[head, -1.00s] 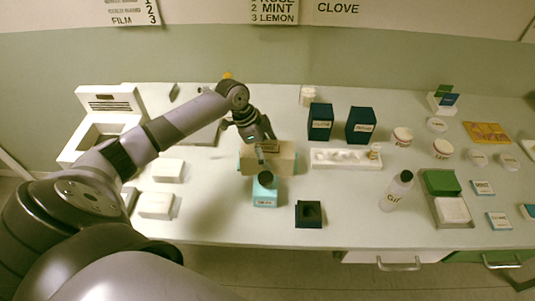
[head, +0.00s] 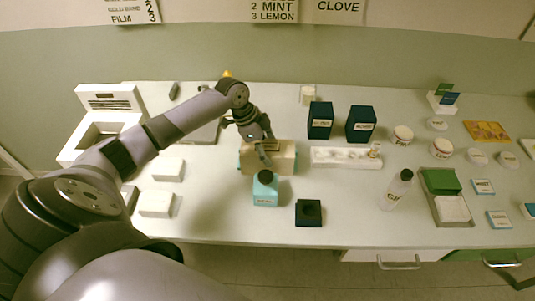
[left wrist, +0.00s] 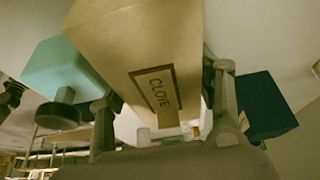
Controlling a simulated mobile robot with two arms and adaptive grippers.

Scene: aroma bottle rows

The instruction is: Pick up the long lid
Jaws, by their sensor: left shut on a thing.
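The long lid looks to be the long tan block (head: 284,157), lying lengthwise left to right near the middle of the table. My right gripper is not in view.
A teal bottle (head: 265,190) with a dark cap stands just in front of the tan block. A dark square holder (head: 309,213) is at front right. A white rack (head: 335,159) and two navy boxes (head: 320,118) (head: 361,126) stand to the right. White blocks (head: 155,204) lie left.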

